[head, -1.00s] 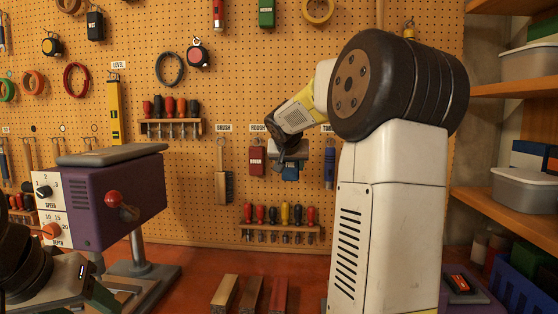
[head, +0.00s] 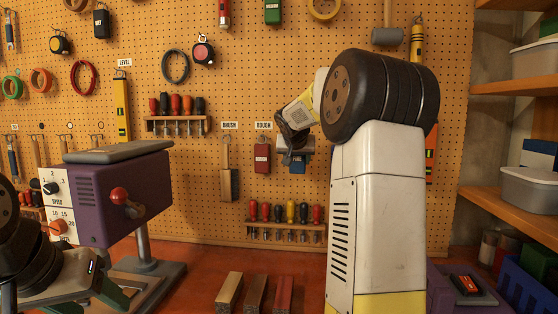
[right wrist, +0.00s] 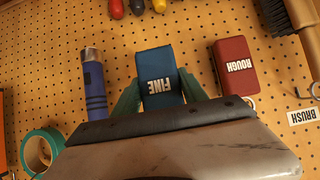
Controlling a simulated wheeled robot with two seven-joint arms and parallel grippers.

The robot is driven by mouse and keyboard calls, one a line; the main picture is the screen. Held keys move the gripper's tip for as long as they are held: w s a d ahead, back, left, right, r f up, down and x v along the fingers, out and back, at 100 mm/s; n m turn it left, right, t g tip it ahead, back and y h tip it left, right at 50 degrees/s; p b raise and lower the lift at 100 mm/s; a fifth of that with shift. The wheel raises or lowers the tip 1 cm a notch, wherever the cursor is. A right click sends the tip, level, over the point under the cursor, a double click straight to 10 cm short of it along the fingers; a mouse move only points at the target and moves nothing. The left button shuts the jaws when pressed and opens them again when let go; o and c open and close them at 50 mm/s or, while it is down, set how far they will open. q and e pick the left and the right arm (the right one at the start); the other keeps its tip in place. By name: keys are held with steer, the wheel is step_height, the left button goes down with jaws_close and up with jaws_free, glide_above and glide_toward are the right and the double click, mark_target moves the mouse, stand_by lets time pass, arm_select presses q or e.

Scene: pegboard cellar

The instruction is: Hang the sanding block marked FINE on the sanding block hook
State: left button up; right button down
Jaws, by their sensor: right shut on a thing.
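The blue sanding block marked FINE (right wrist: 158,78) is between the green fingers of my right gripper (right wrist: 158,92), which is shut on it. In the head view the block (head: 297,164) shows as a small blue patch below my right gripper (head: 296,150), in front of the pegboard and right of the red ROUGH block (head: 262,155). The ROUGH block also hangs beside it in the right wrist view (right wrist: 236,67). The hook for the FINE block is hidden behind my gripper and wrist. My left gripper (head: 108,290) is low at the left, and its jaw opening is unclear.
A brush (head: 227,172) hangs left of the ROUGH block. A blue cylindrical tool (right wrist: 94,85) hangs close beside the FINE block. A screwdriver rack (head: 285,228) is below. A purple machine (head: 120,195) stands at the left, and shelves (head: 515,210) are at the right.

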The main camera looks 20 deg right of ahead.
steer(key=shift+w+d+f, duration=0.15)
steer(key=shift+w+d, duration=0.2)
steer(key=shift+w, duration=0.4)
steer(key=shift+w+d+f, duration=0.2)
steer(key=shift+w+d, duration=0.2)
steer(key=shift+w, duration=0.35)
steer(key=shift+w+d+f, duration=0.15)
steer(key=shift+w+d, duration=0.2)
steer(key=shift+w, duration=0.4)
steer(key=c, duration=0.5)
jaws_free()
